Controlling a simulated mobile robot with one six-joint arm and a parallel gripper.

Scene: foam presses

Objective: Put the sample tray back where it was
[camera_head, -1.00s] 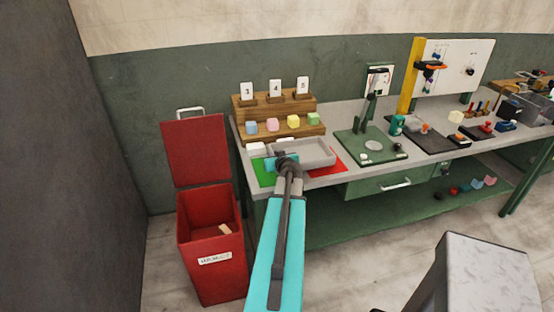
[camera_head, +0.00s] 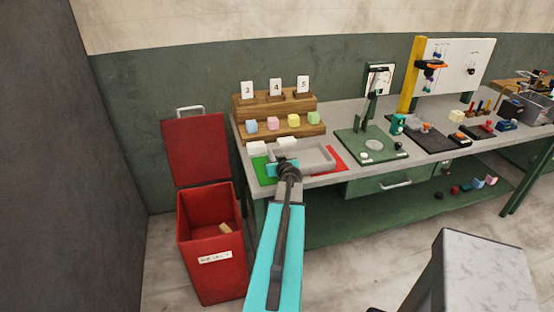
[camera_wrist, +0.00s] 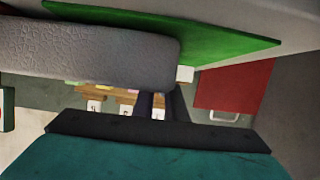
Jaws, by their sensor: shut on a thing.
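The sample tray (camera_head: 325,163) is a shallow grey open box at the front left of the bench. My gripper (camera_head: 281,166) is shut on its near left side. The tray looks level and lies over parts of a green mat (camera_head: 261,172) and a red mat (camera_head: 342,157). I cannot tell whether it touches the bench. In the wrist view the picture is upside down: the grey tray wall (camera_wrist: 90,50) fills the left, beside my dark fingers (camera_wrist: 157,105), with the green mat (camera_wrist: 215,35) near it. The tips are partly hidden.
A green press (camera_head: 372,148) stands to the right.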

